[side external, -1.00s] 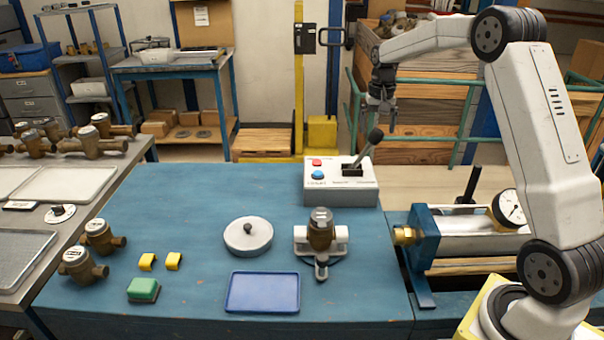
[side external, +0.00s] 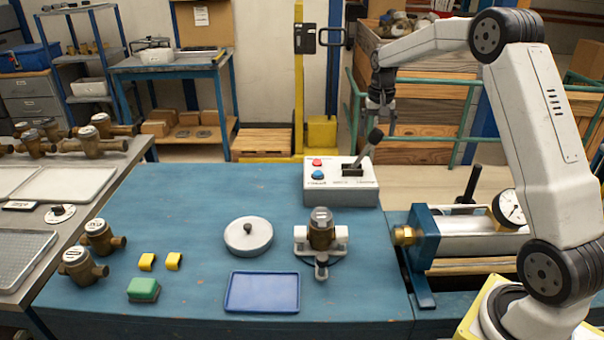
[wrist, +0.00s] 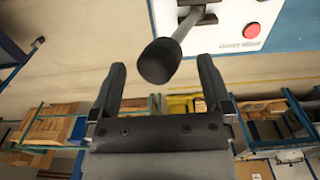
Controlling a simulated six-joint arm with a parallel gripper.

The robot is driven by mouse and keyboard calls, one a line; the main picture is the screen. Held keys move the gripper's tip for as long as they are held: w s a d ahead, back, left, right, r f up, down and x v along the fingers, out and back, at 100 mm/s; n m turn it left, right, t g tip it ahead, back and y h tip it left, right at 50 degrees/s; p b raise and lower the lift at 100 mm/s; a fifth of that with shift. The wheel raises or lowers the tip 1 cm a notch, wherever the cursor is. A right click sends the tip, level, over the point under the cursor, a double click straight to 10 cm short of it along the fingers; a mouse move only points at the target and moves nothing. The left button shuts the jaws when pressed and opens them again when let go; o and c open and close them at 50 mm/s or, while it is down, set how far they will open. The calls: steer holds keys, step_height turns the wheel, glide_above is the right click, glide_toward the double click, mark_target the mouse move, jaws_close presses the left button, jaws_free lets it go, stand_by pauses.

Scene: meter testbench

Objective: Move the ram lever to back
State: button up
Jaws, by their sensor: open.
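The ram lever (side external: 372,143) is a dark stick with a black knob on the white control box (side external: 341,195) at the back edge of the blue bench. It leans to the right in the side view. My gripper (side external: 381,118) is above and slightly right of the knob, pointing down. In the wrist view the black knob (wrist: 158,62) lies just beyond my gripper's fingertips (wrist: 160,70), between their lines and apart from them. The jaws are open and empty. The box also shows at the top of the wrist view (wrist: 240,15).
The box carries a red button (side external: 317,162) and a blue button (side external: 318,174). A brass meter (side external: 321,232) sits in a white holder in front of it. The ram cylinder with its gauge (side external: 509,208) is at right. A blue tray (side external: 262,292) and a round white lid (side external: 248,235) lie on the bench.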

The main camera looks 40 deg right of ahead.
steer(key=shift+f, duration=0.45)
steer(key=c, duration=1.2)
